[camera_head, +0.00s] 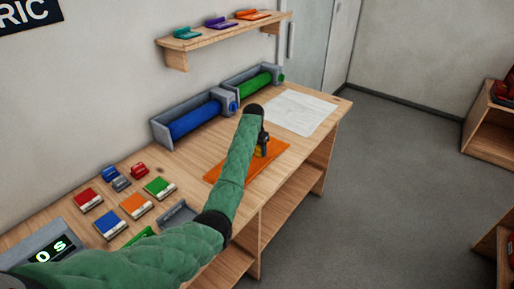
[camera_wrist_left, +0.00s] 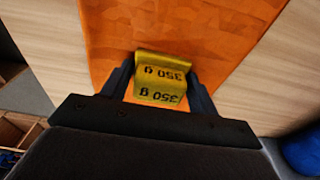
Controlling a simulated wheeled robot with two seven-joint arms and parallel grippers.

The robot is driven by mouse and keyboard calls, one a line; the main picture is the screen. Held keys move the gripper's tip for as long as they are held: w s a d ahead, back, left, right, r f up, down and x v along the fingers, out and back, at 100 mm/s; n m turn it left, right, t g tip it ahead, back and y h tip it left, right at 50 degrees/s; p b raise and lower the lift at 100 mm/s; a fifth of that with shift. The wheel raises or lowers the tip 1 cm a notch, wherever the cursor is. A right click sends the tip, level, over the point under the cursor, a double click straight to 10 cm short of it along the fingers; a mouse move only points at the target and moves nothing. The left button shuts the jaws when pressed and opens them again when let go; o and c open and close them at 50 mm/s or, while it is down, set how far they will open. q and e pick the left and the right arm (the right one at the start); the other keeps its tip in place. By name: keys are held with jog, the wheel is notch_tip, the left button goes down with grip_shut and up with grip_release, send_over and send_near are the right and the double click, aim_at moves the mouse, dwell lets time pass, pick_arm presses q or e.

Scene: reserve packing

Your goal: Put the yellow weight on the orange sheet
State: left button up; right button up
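The orange sheet (camera_head: 222,172) lies flat on the wooden workbench; it fills the upper middle of the left wrist view (camera_wrist_left: 180,25). The yellow weight, marked 350 g, shows in the left wrist view (camera_wrist_left: 160,82) between the two dark fingers of my left gripper (camera_wrist_left: 160,85), which sit close against its sides. In the head view my left gripper (camera_head: 262,142) is low over the sheet, and only a bit of the yellow weight (camera_head: 258,152) shows under it. I cannot tell whether the weight touches the sheet. My right gripper is not in view.
A blue roll (camera_head: 195,121) and a green roll (camera_head: 252,83) stand in grey holders along the wall. A white sheet (camera_head: 298,112) lies at the bench's far end. Several coloured blocks and a display (camera_head: 45,248) are at the near left. A wall shelf (camera_head: 215,38) hangs above.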

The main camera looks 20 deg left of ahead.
aim_at(257, 146)
pick_arm(q)
jog(key=o, duration=0.4)
jog(key=shift+s+f, duration=0.1)
jog(key=shift+f, duration=0.2)
jog(key=shift+c, duration=0.2)
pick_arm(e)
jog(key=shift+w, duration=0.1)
pick_arm(q)
jog(key=shift+r, duration=0.5)
notch_tip(257, 146, up, 4)
jog(key=b, duration=0.2)
jog(key=shift+a+r+b, duration=0.15)
jog(key=shift+b, duration=0.2)
notch_tip(257, 146, up, 8)
jog(key=s+b, duration=0.1)
jog(key=b, duration=0.1)
jog(key=shift+a+b, duration=0.15)
jog(key=shift+b, duration=0.15)
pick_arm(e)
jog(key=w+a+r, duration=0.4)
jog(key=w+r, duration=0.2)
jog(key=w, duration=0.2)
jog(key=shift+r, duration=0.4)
pick_arm(q)
jog(key=shift+r, duration=0.15)
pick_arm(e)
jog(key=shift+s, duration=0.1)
